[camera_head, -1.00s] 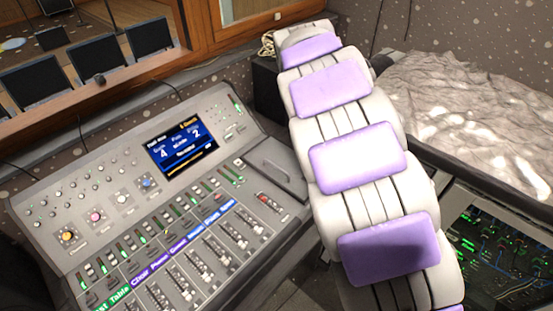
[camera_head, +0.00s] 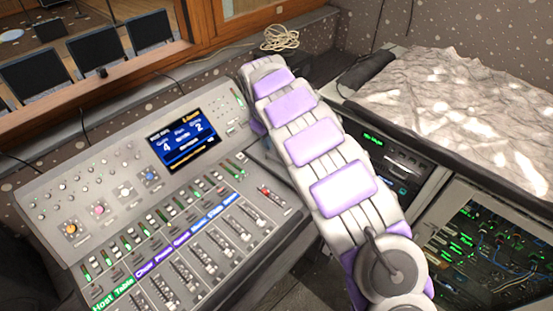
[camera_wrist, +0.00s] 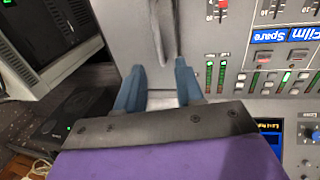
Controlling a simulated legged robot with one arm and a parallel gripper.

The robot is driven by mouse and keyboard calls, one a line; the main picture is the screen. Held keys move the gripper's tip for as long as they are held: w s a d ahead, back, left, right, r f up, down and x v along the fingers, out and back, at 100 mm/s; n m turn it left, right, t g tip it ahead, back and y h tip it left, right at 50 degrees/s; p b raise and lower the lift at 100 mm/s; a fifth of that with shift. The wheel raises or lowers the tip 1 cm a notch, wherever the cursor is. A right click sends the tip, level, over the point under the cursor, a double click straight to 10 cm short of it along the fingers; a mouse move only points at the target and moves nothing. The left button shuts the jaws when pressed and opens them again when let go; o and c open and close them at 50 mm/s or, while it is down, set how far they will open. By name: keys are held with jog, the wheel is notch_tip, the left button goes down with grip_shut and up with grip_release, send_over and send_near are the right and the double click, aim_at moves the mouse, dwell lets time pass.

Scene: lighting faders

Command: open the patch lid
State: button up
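The patch lid (camera_wrist: 128,35) is a plain grey panel at the end of the mixing console. In the head view my arm hides most of it. In the wrist view a darker grey bar-like handle (camera_wrist: 166,35) runs down over it from the top edge. My gripper (camera_wrist: 158,80) shows in the wrist view as two blue-grey fingers standing apart. The handle's lower end is in line with the gap between the fingertips. I cannot tell whether the fingers touch the lid. The head view does not show the fingers.
The console's faders (camera_head: 205,250) and lit screen (camera_head: 182,140) lie left of my arm. A rack with dark units (camera_head: 395,160) stands to the right, under a crumpled pale sheet (camera_head: 465,100). A coiled cable (camera_head: 280,38) lies behind.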

aim_at(278, 161)
jog(key=f, duration=0.3)
jog(key=w+d+f+b, duration=0.1)
jog(key=f, duration=0.2)
jog(key=d+f, duration=0.1)
jog(key=f, duration=0.2)
jog(key=shift+w+f+b, duration=0.2)
jog(key=shift+b, duration=0.2)
jog(key=shift+w+a+f, duration=0.1)
jog(key=shift+w+f, duration=0.05)
jog(key=shift+f, duration=0.6)
jog(key=shift+c, duration=1.3)
grip_shut()
